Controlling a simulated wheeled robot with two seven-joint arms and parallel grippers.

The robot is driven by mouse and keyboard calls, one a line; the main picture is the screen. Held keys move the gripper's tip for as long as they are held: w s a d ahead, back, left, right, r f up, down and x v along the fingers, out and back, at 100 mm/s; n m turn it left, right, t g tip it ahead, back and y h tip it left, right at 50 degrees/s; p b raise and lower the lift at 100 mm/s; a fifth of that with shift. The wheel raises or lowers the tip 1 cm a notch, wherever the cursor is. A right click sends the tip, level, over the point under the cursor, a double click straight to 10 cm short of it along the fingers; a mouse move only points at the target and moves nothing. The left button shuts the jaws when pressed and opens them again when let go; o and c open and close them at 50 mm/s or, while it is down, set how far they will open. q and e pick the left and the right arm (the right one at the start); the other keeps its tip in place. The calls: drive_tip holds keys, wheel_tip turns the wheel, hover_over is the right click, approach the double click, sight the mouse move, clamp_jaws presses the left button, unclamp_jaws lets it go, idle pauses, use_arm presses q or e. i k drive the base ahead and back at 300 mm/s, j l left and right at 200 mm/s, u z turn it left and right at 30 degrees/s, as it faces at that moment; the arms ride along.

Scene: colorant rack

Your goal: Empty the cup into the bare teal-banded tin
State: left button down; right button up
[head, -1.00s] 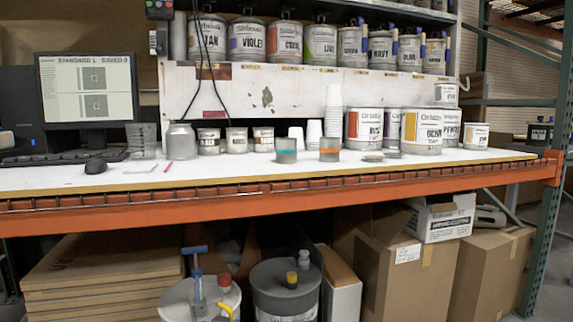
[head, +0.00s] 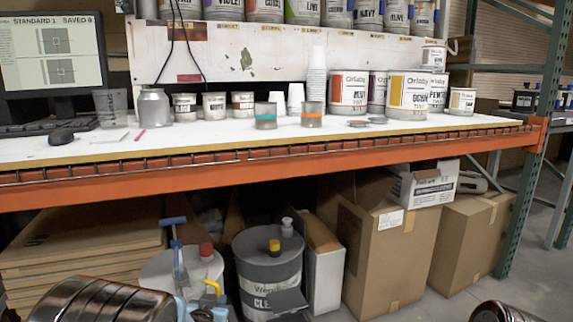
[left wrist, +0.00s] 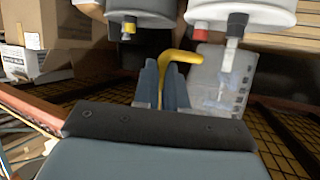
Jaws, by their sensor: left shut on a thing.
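The teal-banded tin (head: 266,115) is a small grey tin on the bench in the head view, beside an orange-banded tin (head: 312,115). My left gripper (left wrist: 166,84) is shut on the yellow handle (left wrist: 180,56) of a clear graduated cup (left wrist: 222,78) in the left wrist view. In the head view the yellow handle (head: 213,288) shows at the bottom, below the bench edge and in front of the drums. The cup's contents cannot be made out. My right gripper is out of view; only part of that arm shows at the bottom right.
The bench has an orange front beam (head: 260,167). A silver can (head: 153,108), a clear beaker (head: 111,108), small labelled tins and stacked white cups (head: 317,80) stand behind. Large paint tins (head: 348,92) are to the right. A grey drum (head: 268,270) and cardboard boxes (head: 390,250) sit below.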

sight(266, 113)
drive_tip(key=i+l+z, duration=0.1)
drive_tip(key=i+z, duration=0.4)
drive_tip(key=z, duration=0.2)
drive_tip(key=i+u, duration=0.25)
drive_tip(key=i+l+u, duration=0.2)
drive_tip(key=i, duration=0.15)
